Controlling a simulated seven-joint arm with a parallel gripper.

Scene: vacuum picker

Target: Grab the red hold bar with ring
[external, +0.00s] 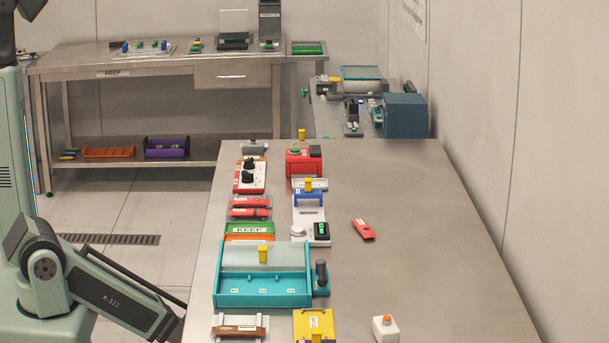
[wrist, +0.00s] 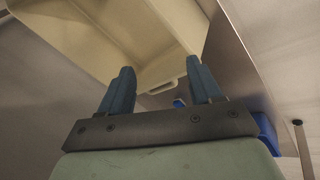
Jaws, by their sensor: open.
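A loose red bar (external: 363,230) with a pale label lies on the right part of the long table. Two more red bars (external: 249,208) rest one behind the other on a grey base near the table's left edge. I cannot make out a ring on any of them, so I cannot tell which is the hold bar. My gripper (wrist: 160,66) shows in the wrist view with two blue fingers spread apart and nothing between them. No red bar shows there. My gripper is outside the external view.
A teal tray (external: 262,302), a green-and-orange KEEP holder (external: 249,230) and a red box (external: 303,163) stand along the table's left side. A white button box (external: 386,329) is at the front. The table's right side is largely clear. A beige, box-like shape (wrist: 100,35) fills the wrist view's top.

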